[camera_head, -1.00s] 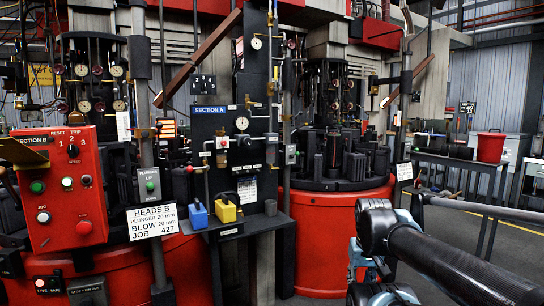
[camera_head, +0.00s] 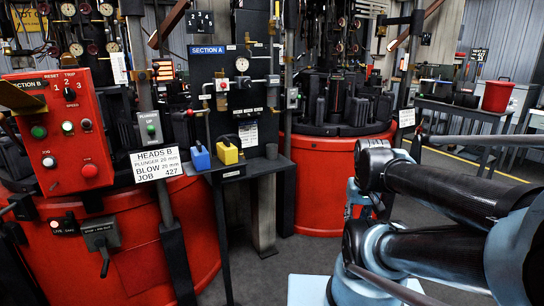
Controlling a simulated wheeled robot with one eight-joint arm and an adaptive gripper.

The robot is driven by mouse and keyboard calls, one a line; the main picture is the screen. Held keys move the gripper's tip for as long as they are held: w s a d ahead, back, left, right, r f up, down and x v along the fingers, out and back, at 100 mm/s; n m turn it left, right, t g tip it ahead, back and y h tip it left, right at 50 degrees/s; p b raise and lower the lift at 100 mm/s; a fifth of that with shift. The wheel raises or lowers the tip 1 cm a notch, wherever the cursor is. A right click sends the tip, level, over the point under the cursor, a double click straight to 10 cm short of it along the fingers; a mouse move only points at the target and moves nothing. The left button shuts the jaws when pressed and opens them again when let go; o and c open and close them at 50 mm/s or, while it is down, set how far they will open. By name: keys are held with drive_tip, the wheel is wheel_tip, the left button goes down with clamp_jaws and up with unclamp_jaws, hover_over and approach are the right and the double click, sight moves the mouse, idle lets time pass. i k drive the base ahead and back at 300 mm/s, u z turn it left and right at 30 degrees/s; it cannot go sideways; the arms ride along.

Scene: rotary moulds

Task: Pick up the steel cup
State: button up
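A small dark grey cylinder (camera_head: 271,151), which looks like the steel cup, stands upright at the right end of a narrow dark shelf (camera_head: 248,171) under the SECTION A panel. A yellow padlock-shaped block (camera_head: 228,154) and a blue one (camera_head: 200,159) stand to its left on the same shelf. My arm's links fill the lower right, well to the right of the shelf and apart from it. My gripper is not visible in this view.
A red control box (camera_head: 66,135) and a HEADS B sign (camera_head: 160,164) are left of the shelf. Red round machine bases stand at left (camera_head: 120,240) and behind (camera_head: 320,212). A red bucket (camera_head: 497,96) sits on a bench at far right. Floor shows below the shelf.

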sight(272, 152)
drive_tip(key=z, duration=1.9)
drive_tip(key=i, duration=1.05)
drive_tip(key=u, duration=1.95)
